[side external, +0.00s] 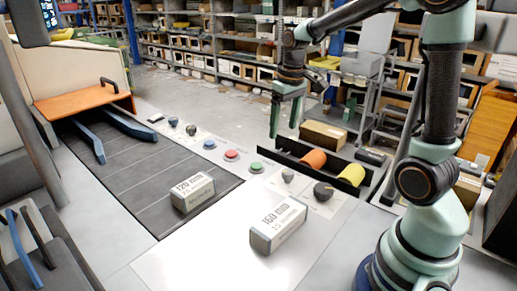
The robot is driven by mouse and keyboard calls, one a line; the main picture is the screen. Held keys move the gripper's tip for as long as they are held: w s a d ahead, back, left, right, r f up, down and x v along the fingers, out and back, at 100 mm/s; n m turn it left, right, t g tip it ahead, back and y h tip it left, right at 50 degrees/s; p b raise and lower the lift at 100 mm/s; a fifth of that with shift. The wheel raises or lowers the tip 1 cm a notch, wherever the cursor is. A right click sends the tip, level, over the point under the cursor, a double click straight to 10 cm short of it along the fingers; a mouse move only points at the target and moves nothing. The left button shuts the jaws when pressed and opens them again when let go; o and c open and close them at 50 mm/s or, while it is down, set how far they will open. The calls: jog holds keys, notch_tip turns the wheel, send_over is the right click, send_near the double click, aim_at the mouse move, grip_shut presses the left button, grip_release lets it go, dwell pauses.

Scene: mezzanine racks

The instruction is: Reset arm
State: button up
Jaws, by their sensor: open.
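My gripper (286,117) hangs from my arm at the upper middle of the side external view. Its two green fingers point down, apart, with nothing between them. It is in the air above the work surface, near the dark tray with the orange and yellow rolls. A box marked 160 (278,224) lies on the pale panel in front. A smaller box marked 120 (192,192) lies on the dark belt (120,185) to the left. Both boxes are apart from my gripper.
A dark tray (306,171) holds an orange roll (312,159) and a yellow roll (351,175). A brown carton (323,135) stands behind it. Red (231,155) and green (256,167) buttons and several knobs line the panel. An orange plate (82,101) is at left. Storage racks stand behind.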

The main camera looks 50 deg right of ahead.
jog(key=s+a+r+n+t, duration=0.1)
jog(key=s+a+r+t, duration=0.3)
jog(key=s+a, duration=0.5)
jog(key=shift+s+a+r, duration=0.25)
jog(key=shift+a+r, duration=0.05)
jog(key=shift+a, duration=1.2)
